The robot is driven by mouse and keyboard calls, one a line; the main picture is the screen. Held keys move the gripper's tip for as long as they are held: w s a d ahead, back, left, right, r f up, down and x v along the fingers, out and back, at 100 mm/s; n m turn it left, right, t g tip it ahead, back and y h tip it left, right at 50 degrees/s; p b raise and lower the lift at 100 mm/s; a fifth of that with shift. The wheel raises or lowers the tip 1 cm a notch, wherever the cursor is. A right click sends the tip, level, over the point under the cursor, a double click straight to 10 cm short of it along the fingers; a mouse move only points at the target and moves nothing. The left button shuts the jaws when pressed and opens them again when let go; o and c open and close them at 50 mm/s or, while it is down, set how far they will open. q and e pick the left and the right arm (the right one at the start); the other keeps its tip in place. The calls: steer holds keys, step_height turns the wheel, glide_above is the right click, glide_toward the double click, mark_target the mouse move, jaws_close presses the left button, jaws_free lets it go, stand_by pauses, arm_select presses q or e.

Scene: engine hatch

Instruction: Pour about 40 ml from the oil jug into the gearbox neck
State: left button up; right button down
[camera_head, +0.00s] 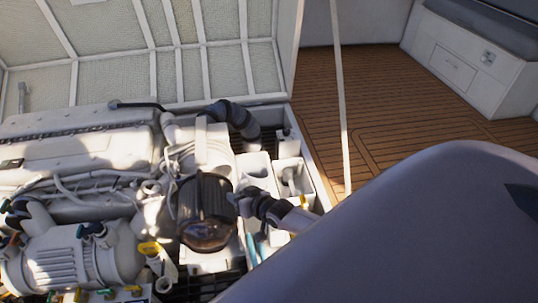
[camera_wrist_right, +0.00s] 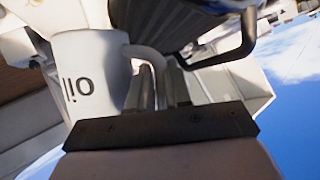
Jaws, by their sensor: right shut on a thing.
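The oil jug (camera_wrist_right: 90,80) is a white mug-like vessel, close up on the left of the right wrist view. Its dark "Oil" lettering appears upside down there. My right gripper (camera_wrist_right: 158,85) is shut on the jug's handle, with the jug body beside the fingers. In the head view the right gripper (camera_head: 250,203) is over the engine bay, just right of a dark ribbed canister. I cannot single out the jug with certainty there, nor tell its tilt or oil level. I cannot identify the gearbox neck with certainty. My left gripper is not in view.
The dark canister (camera_head: 206,205) with an amber bowl stands left of the gripper. A white motor-like housing (camera_head: 70,262) and a yellow cap (camera_head: 149,248) are at lower left. The open hatch lid (camera_head: 150,55) stands behind. Wooden deck (camera_head: 370,110) lies right. My arm hides the lower right.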

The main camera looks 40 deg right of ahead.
steer(key=shift+a+r+n+t+h+p, duration=0.15)
steer(key=shift+a+n+t+h+p, duration=0.25)
steer(key=shift+a+n+h+p, duration=0.4)
steer(key=shift+a+r+n, duration=0.1)
steer(key=shift+a+n, duration=0.5)
steer(key=shift+n, duration=0.2)
